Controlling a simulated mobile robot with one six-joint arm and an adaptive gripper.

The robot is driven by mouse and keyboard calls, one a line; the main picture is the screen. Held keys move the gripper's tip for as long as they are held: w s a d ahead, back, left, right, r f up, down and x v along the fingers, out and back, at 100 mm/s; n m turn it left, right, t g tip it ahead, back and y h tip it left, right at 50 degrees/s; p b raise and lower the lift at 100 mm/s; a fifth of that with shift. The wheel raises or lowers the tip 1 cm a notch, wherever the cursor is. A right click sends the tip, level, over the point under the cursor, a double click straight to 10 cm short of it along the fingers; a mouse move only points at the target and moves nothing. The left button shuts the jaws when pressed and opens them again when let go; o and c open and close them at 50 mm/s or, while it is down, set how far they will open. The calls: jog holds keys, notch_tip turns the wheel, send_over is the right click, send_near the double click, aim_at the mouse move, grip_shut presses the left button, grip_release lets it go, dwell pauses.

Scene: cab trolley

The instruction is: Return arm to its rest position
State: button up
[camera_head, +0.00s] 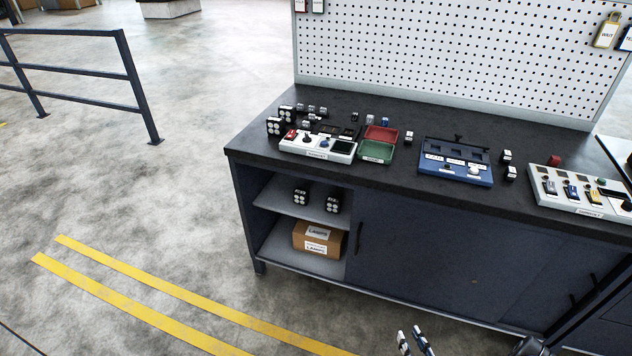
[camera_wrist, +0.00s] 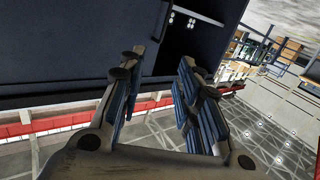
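My gripper (camera_head: 413,342) shows at the bottom edge of the head view, in front of the workbench and below its top. In the wrist view my gripper (camera_wrist: 160,92) has its two blue-padded fingers spread wide apart, with nothing between them. The dark cabinet front of the workbench (camera_wrist: 70,40) lies beyond the fingers. The rest of my arm is mostly out of the head view.
The workbench (camera_head: 440,245) carries a white control panel (camera_head: 318,147), red (camera_head: 382,134) and green (camera_head: 376,152) trays, a blue panel (camera_head: 456,168) and another white panel (camera_head: 580,202). A box (camera_head: 319,240) sits on its lower shelf. A railing (camera_head: 85,72) stands left; open floor lies between.

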jog(key=w+d+r+n+g+h, duration=0.1)
jog(key=w+d+r+g+h, duration=0.15)
jog(key=w+d+r, duration=0.4)
jog(key=w+d+r+n+g+h, duration=0.1)
jog(key=w+d+r+g, duration=0.25)
jog(key=w+r, duration=0.6)
notch_tip(320, 180, up, 20)
jog(key=w+a+m+g+h, duration=0.1)
jog(key=a+m+h, duration=0.1)
jog(key=h, duration=0.1)
jog(key=s+a+r+m+g, duration=0.2)
jog(key=s+a+r+g, duration=0.1)
jog(key=s+a+r, duration=1)
jog(key=s+a, duration=0.2)
jog(key=s, duration=0.4)
jog(key=s+a+r+m+g+y, duration=0.1)
jog(key=s+a, duration=0.3)
jog(key=s, duration=0.4)
jog(key=s+a+r+g+y, duration=0.1)
jog(key=s+a+r, duration=0.1)
jog(key=s, duration=0.5)
jog(key=shift+s+a, duration=0.3)
jog(key=shift+a, duration=0.4)
